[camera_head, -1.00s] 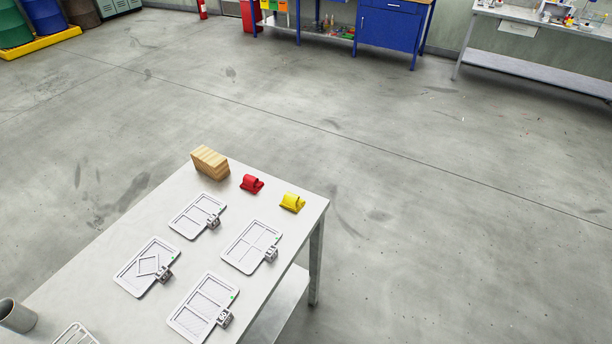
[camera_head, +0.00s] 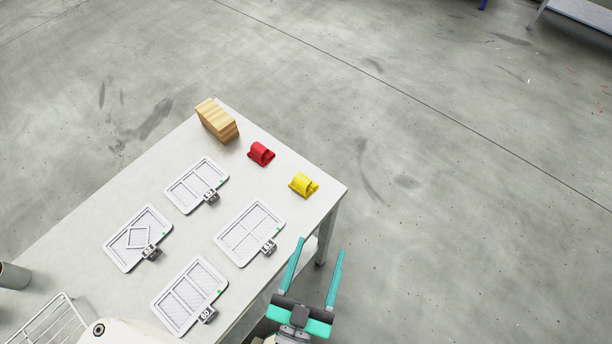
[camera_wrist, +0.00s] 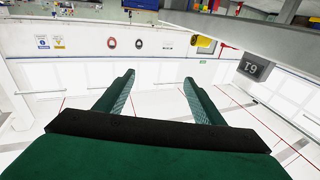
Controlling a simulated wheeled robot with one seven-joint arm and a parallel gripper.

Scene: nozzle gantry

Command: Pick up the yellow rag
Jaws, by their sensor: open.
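The yellow rag (camera_head: 304,185) lies folded on the white table (camera_head: 335,192), near its far right corner in the head view. My gripper (camera_head: 319,246) is open and empty, with two teal fingers pointing toward the table's right edge. It is in front of the rag in the picture and apart from it. In the wrist view, my gripper (camera_wrist: 158,80) shows both fingers spread with nothing between them. A small yellow thing (camera_wrist: 201,41), seemingly the rag, shows beyond the right finger at the edge of a grey surface.
A red rag (camera_head: 261,153) lies left of the yellow one, with a wooden block (camera_head: 217,121) beyond it. Several white trays with number tags, such as the 61 tray (camera_head: 249,233), cover the table's middle. A wire rack (camera_head: 48,322) and grey cup (camera_head: 14,276) stand lower left.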

